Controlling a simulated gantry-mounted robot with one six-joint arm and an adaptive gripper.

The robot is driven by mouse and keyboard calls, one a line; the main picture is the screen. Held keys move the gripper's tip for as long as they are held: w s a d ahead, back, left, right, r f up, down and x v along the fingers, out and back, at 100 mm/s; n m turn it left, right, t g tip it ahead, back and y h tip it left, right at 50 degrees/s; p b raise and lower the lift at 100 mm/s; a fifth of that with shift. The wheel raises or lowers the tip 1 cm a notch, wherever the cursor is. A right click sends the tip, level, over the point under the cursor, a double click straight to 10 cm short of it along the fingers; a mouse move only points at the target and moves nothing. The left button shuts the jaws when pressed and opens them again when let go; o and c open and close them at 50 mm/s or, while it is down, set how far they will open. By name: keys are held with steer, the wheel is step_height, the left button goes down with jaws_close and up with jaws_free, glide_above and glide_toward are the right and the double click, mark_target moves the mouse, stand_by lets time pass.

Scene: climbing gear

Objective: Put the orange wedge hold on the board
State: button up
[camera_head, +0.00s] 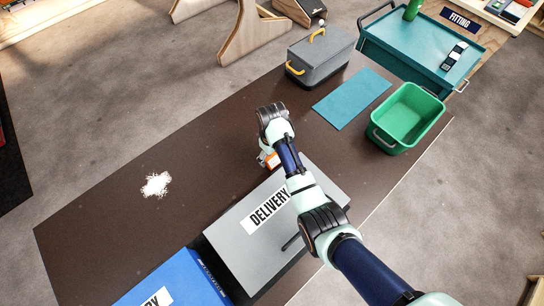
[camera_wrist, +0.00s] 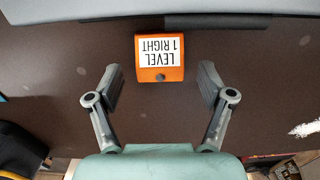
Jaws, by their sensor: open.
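The orange wedge hold (camera_wrist: 160,62) lies on the dark brown table, with a white label reading "LEVEL 1 RIGHT" upside down in the wrist view and a dark round spot near its lower edge. In the head view only a bit of the orange hold (camera_head: 272,161) shows beside my wrist, near the grey delivery box; my arm hides the rest. My gripper (camera_wrist: 160,85) is open and empty, with one finger on each side of the hold and clear gaps between. I cannot make out the board in either view.
The grey "DELIVERY" box (camera_head: 250,238) stands close to the hold, with a blue box (camera_head: 175,285) beside it. A green bin (camera_head: 408,118), teal mat (camera_head: 351,98) and grey toolbox (camera_head: 322,62) occupy the far end. White powder (camera_head: 156,184) lies at left; the table around it is clear.

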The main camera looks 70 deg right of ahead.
mark_target(272, 158)
step_height(272, 158, up, 9)
steer(key=p, duration=0.1)
steer(key=shift+r+p, duration=0.2)
steer(key=shift+p, duration=0.2)
steer(key=w+a+r+n+t+h, duration=0.1)
steer(key=w+a+r+n+t, duration=0.15)
steer(key=w+a, duration=0.5)
steer(key=w+a+r+n+t+h, duration=0.1)
steer(key=w+a+r+t+h, duration=0.1)
steer(key=w+a+r, duration=0.35)
steer(key=a+r+n+t+y, duration=0.1)
steer(key=a+r+t, duration=0.3)
steer(key=a, duration=0.9)
steer(key=a+r+n+t+y, duration=0.2)
steer(key=a+r+t, duration=0.2)
steer(key=a+r, duration=0.5)
steer(key=a, duration=0.5)
steer(key=shift+s+a, duration=0.15)
steer(key=shift+a, duration=0.1)
steer(key=shift+o, duration=0.5)
steer(key=shift+s+a+r, duration=0.1)
steer(key=shift+r, duration=0.05)
